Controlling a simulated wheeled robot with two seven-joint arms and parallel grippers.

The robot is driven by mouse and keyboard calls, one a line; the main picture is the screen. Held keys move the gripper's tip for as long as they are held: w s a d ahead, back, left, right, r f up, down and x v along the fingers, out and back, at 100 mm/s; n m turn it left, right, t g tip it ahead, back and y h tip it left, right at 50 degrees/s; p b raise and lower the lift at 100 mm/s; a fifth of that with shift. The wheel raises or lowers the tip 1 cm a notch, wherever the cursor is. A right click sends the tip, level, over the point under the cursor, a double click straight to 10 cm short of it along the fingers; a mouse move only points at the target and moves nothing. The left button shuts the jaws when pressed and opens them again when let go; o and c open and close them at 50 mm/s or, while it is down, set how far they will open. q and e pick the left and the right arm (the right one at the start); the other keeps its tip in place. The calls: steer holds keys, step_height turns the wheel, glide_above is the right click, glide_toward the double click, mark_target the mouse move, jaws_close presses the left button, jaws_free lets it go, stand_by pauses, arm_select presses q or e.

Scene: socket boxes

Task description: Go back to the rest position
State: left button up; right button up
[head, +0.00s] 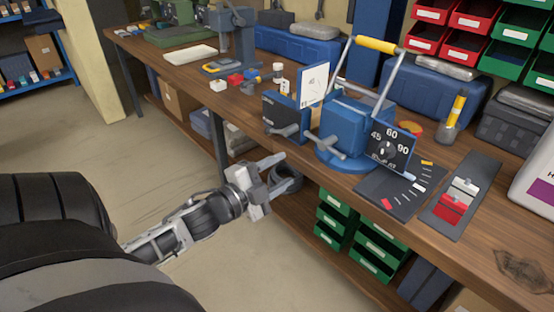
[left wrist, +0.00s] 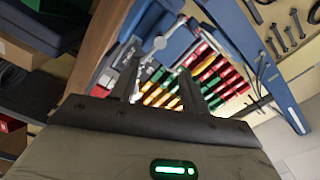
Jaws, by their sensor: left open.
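My left gripper (head: 279,174) is at the middle of the head view, in front of the workbench's front edge. My left arm reaches to it from the lower left. In the left wrist view its two dark fingers (left wrist: 162,88) stand apart with nothing held between them. Beyond the fingers, that view shows blurred rows of red, yellow and green items, tilted. My right gripper is in neither view.
The wooden workbench (head: 472,240) runs along the right. Green drawers (head: 372,262) sit below. The floor (head: 75,140) at left is open.

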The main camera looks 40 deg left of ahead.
arm_select(q)
steer(key=shift+s, duration=0.1)
stand_by(0.5)
steer(key=s+d+f+n+g, duration=0.3)
steer(key=s+d+f+n, duration=0.2)
steer(key=d+f, duration=0.3)
steer(key=s+d+f+n+g+h, duration=0.1)
steer(key=s+d+f+n+g, duration=0.3)
steer(key=d, duration=0.9)
step_height(320, 180, down, 4)
steer(key=shift+s+d+f+n+g+h, duration=0.1)
steer(key=shift+s+d+n+g+h, duration=0.15)
steer(key=shift+s+n, duration=0.9)
